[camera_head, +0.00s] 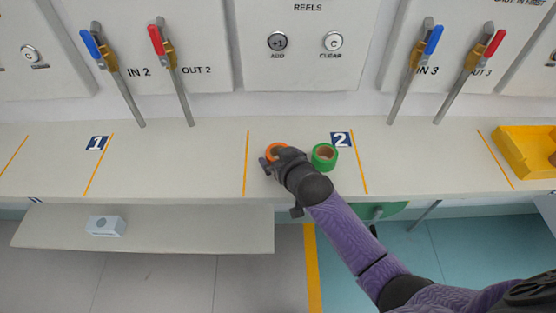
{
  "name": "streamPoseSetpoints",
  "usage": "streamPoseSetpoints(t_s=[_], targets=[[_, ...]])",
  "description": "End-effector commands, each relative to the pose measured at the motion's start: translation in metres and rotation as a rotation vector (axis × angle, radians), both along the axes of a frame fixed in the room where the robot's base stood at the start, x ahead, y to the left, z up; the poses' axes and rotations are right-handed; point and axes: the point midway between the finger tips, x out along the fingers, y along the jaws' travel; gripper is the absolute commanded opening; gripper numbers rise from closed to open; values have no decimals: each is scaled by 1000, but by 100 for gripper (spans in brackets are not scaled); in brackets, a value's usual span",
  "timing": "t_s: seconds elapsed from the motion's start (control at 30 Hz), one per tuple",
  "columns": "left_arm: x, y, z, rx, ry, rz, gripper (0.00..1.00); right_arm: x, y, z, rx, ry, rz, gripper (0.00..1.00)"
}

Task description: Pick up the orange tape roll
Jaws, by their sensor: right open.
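The orange tape roll (275,149) lies on the counter in section 2, mostly hidden behind my right gripper. My right gripper (271,163) is open and over the near side of the roll; I cannot tell whether it touches it. A green tape roll (324,156) lies just to the right of the gripper, apart from the orange one. My left gripper is not in view.
The counter (200,165) is clear to the left. A yellow bin (527,150) stands at the far right. Valves with blue and red handles (157,40) are on the wall behind. A lower shelf (180,230) holds a small grey box (105,226).

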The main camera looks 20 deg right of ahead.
Motion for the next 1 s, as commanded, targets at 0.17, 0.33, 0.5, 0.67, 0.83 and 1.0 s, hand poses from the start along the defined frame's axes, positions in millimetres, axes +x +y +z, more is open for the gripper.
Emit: streamPoseSetpoints(t_s=[0.17,0.33,0.5,0.67,0.83,1.0], targets=[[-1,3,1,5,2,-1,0,1,0,1,0,0,0,100],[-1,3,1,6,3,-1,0,1,0,1,0,0,0,68],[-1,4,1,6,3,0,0,0,0,1,0,0,0,32],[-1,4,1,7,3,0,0,0,0,1,0,0,0,27],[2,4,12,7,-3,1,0,1,0,20,0,-3,0,27],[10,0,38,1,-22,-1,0,1,0,70,-1,-6,0,27]])
